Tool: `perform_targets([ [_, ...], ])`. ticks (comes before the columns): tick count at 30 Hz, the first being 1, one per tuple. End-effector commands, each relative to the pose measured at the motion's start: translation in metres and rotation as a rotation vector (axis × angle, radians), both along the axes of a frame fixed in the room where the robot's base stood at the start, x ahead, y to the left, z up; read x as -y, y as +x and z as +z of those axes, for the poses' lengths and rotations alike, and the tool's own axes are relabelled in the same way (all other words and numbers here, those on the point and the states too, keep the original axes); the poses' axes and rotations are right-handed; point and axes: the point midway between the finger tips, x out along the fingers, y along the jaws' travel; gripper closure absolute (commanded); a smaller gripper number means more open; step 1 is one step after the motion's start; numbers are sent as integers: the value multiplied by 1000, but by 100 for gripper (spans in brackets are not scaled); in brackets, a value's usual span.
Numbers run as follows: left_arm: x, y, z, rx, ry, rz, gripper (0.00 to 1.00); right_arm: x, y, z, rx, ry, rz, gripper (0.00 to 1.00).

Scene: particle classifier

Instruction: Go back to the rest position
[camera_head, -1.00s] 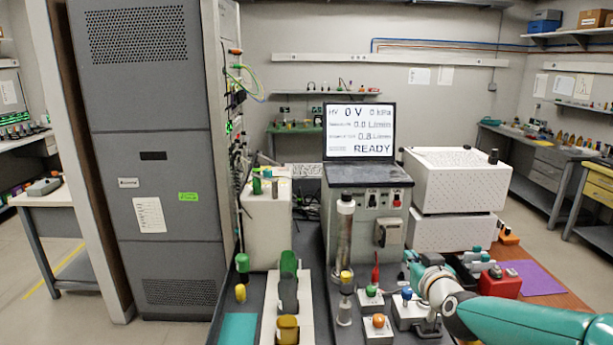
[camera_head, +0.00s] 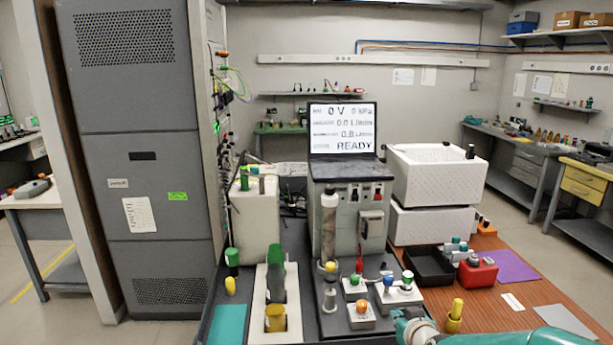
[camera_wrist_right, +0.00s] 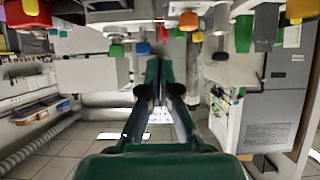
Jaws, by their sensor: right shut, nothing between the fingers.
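My right gripper (camera_head: 412,326) shows only in part at the bottom edge of the head view, right of the small knob boxes. In the right wrist view its two dark green fingers (camera_wrist_right: 163,85) are brought together with nothing held. The wrist view looks upside down, with the bench items along its top edge, and the fingers are clear of them. My left gripper is in neither view.
The bench carries a box with an orange knob (camera_head: 362,308), a metal column (camera_head: 329,225), a black tray (camera_head: 428,265), a red box (camera_head: 478,273) and a yellow-capped item (camera_head: 455,312) near my right arm.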

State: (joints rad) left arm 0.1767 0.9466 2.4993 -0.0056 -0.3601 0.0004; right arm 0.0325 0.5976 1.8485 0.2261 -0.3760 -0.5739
Motion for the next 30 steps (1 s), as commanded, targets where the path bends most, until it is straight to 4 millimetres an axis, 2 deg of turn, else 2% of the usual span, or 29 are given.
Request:
perform_targets([
  [1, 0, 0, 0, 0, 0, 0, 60, -2, -10, -27, -52, 0, 9, 100],
  [4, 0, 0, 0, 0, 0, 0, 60, -7, -39, -83, -168, 11, 27, 100],
  [6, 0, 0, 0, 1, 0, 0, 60, -14, -70, -127, -271, 29, 43, 100],
  [8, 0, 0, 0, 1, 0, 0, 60, -20, -100, -162, -362, 50, 54, 100],
  [9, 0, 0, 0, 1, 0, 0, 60, -25, -122, -184, -423, 68, 61, 100],
  [11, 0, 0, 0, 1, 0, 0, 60, -33, -158, -212, -516, 97, 68, 100],
  [12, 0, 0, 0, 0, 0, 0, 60, -39, -183, -229, -578, 119, 72, 100],
  [15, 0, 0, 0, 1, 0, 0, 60, -54, -247, -261, -732, 177, 77, 100],
  [18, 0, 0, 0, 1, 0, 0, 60, -68, -306, -277, -867, 235, 72, 100],
  [22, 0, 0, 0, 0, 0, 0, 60, -82, -361, -277, -993, 302, 45, 100],
  [24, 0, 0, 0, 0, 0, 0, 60, -85, -373, -275, -1026, 338, 7, 100],
  [27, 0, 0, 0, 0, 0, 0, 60, -95, -372, -275, -1032, 368, -38, 100],
  [30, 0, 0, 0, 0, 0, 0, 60, -96, -371, -275, -1034, 375, -50, 100],
])
